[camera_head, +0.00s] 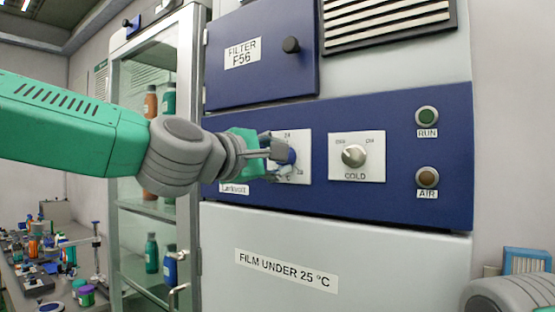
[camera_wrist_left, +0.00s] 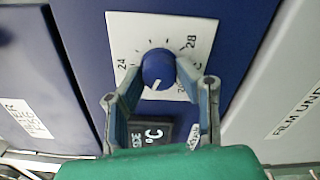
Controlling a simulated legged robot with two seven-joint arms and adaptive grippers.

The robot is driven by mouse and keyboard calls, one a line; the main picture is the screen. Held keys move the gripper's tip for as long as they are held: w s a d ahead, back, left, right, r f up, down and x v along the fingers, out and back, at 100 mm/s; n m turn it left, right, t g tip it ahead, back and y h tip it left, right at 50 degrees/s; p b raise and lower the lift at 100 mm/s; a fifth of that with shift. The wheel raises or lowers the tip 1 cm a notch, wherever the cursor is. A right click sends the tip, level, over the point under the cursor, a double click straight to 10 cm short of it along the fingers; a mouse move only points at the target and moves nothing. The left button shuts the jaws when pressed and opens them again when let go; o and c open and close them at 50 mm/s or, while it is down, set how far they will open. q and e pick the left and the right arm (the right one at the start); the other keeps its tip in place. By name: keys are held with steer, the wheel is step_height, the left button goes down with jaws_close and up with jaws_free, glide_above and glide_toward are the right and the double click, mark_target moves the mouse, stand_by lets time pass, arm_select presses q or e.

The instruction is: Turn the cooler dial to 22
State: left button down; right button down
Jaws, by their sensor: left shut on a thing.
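The cooler dial is a blue round knob (camera_wrist_left: 158,68) on a white scale plate (camera_wrist_left: 190,25) in the left wrist view. I read 24 to the left of the knob and 28 to its upper right; another number is partly covered by a finger. A white pointer line on the knob faces the picture's bottom, toward my gripper. My left gripper (camera_wrist_left: 160,88) has its two fingers on either side of the knob and is shut on it. In the head view my left gripper (camera_head: 277,158) covers much of the plate (camera_head: 304,150). My right gripper is out of view.
A dark °C display (camera_wrist_left: 150,134) sits between my fingers in the wrist view, its reading unclear. Right of the dial is the COLD switch (camera_head: 354,155), then RUN (camera_head: 427,116) and AIR (camera_head: 427,177) buttons. A glass cabinet (camera_head: 160,215) with bottles stands left.

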arm_select(q)
steer(key=c, duration=1.2)
jaws_free()
steer(key=shift+f, duration=0.15)
steer(key=v, duration=1.2)
steer(key=shift+d, duration=0.1)
